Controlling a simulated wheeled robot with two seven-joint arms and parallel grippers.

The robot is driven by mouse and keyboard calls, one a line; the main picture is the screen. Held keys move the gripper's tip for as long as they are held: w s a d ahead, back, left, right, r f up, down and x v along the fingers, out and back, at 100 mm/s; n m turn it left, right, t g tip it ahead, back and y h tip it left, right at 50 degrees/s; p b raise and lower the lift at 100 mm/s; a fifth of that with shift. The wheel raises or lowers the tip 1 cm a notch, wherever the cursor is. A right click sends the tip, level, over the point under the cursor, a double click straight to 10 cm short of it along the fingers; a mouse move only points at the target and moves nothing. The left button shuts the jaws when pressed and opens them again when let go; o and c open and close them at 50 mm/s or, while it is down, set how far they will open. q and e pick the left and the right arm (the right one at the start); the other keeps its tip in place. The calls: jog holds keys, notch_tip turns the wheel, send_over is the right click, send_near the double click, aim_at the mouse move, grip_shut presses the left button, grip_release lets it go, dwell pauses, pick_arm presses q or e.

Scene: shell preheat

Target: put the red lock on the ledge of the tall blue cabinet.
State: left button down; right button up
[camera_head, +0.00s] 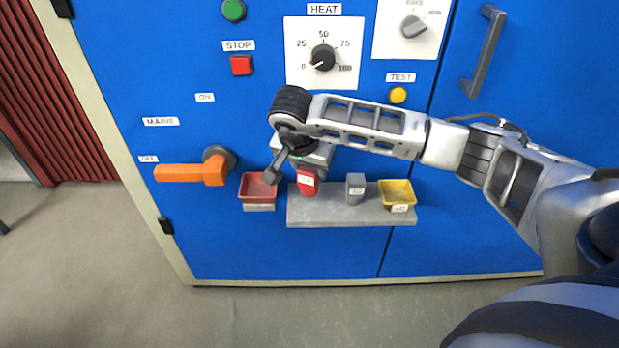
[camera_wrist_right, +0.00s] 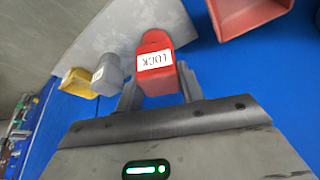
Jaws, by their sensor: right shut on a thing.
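The red lock (camera_head: 307,184), labelled LOCK, is between the fingers of my right gripper (camera_head: 304,170), which is shut on it. The wrist view shows the lock (camera_wrist_right: 155,62) between the two fingers (camera_wrist_right: 158,92), its label facing the camera. The grey ledge (camera_head: 335,213) sticks out from the blue cabinet (camera_head: 280,245); the wrist view shows it too (camera_wrist_right: 120,35). The lock overlaps the ledge's left part in the head view; I cannot tell whether it touches it. My left gripper is not in view.
On the ledge, a grey block (camera_head: 355,187) and a yellow tray (camera_head: 397,195) stand right of the lock. A red tray (camera_head: 258,190) is just left of the ledge. An orange mains handle (camera_head: 190,173) juts out farther left. The ledge's front strip is bare.

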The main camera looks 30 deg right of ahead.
notch_tip(320, 180, down, 3)
jog(key=shift+s+r, duration=0.1)
jog(key=shift+r, duration=0.05)
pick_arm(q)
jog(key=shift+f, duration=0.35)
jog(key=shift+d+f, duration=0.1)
pick_arm(e)
jog(key=o, duration=1)
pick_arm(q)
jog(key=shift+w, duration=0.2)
